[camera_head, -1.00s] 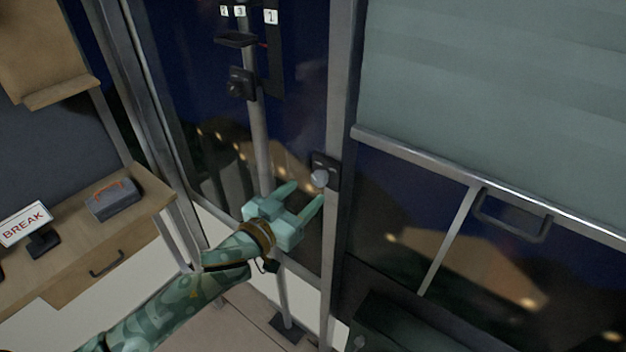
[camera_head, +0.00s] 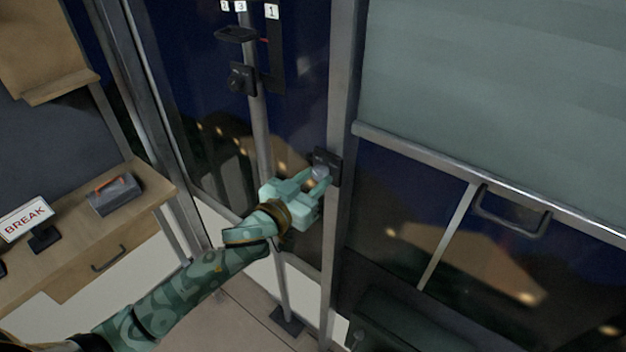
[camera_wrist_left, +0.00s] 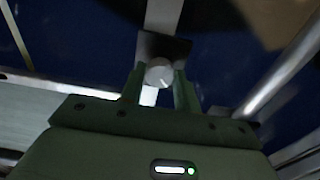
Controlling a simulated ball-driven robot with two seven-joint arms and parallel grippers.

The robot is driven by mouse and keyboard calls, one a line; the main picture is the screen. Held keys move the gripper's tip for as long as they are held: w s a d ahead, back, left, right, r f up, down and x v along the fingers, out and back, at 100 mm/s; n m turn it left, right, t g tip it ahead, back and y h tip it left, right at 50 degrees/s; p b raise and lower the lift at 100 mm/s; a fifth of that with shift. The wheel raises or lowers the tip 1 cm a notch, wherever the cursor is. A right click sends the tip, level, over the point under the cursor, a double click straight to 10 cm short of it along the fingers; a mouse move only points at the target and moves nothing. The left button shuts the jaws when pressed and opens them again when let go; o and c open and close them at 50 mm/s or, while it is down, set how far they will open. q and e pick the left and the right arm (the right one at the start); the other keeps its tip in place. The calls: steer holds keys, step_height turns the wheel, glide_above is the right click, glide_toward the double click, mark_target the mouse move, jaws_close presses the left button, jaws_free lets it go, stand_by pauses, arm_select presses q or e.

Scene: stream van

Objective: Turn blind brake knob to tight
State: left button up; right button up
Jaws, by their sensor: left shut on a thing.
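The blind brake knob (camera_head: 320,172) is a small pale round knob on a dark plate (camera_head: 333,166) fixed to the grey window post. My left gripper (camera_head: 316,179) is at the knob, with its two pale green fingers shut on it. In the left wrist view the knob (camera_wrist_left: 159,73) sits between the fingertips (camera_wrist_left: 160,82), and a light line shows on its face. The fingers hide part of the knob in the head view. The plate's markings are too small to read. My right gripper is not in view.
A pale blind (camera_head: 490,95) with a metal bottom rail and a dark handle (camera_head: 512,215) hangs to the right. A vertical pole with a black fitting (camera_head: 240,80) stands left of the post. A wooden desk (camera_head: 75,245) holds a BREAK sign (camera_head: 26,220) and a grey box (camera_head: 115,193).

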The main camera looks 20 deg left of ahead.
arm_select(q)
steer(key=m+p, duration=0.1)
steer(key=m, duration=0.3)
steer(key=shift+r+p, duration=0.1)
steer(key=shift+p, duration=0.2)
steer(key=m+p, duration=0.1)
steer(key=m, duration=0.3)
steer(key=shift+m, duration=0.3)
steer(key=m, duration=0.4)
steer(key=shift+p, duration=0.3)
steer(key=m, duration=0.5)
steer(key=shift+m, duration=0.3)
steer(key=o, duration=1)
steer(key=shift+s+a, duration=0.1)
